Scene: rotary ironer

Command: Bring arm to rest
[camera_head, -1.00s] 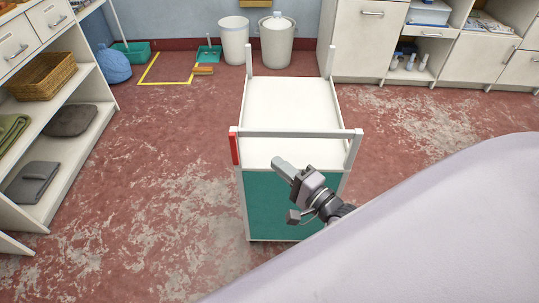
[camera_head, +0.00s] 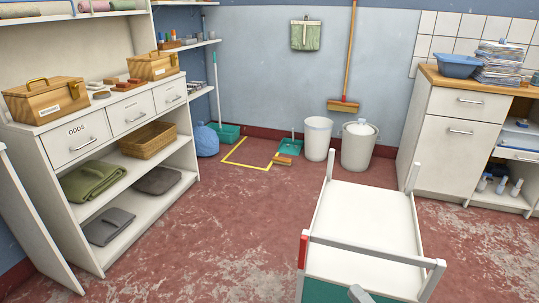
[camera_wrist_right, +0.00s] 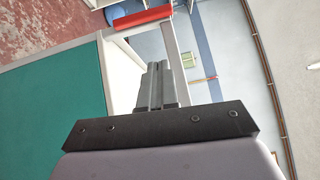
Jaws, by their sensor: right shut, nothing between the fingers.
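My right gripper (camera_head: 360,294) shows only as a grey tip at the bottom edge of the head view, in front of the white and green cart (camera_head: 368,212). In the right wrist view its two fingers (camera_wrist_right: 158,84) lie together, shut, with nothing between them. The cart's green side panel (camera_wrist_right: 55,98) fills the left of that view, and the red end of its handle (camera_wrist_right: 138,20) is at the top. The rest of my right arm is below the head view. My left gripper is not in view.
A white shelf unit (camera_head: 100,195) with drawers, wooden boxes and folded cloths stands at the left. Two white bins (camera_head: 318,138) stand by the back wall beside a yellow floor outline (camera_head: 235,147). A counter (camera_head: 465,105) is at the right. The floor left of the cart is clear.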

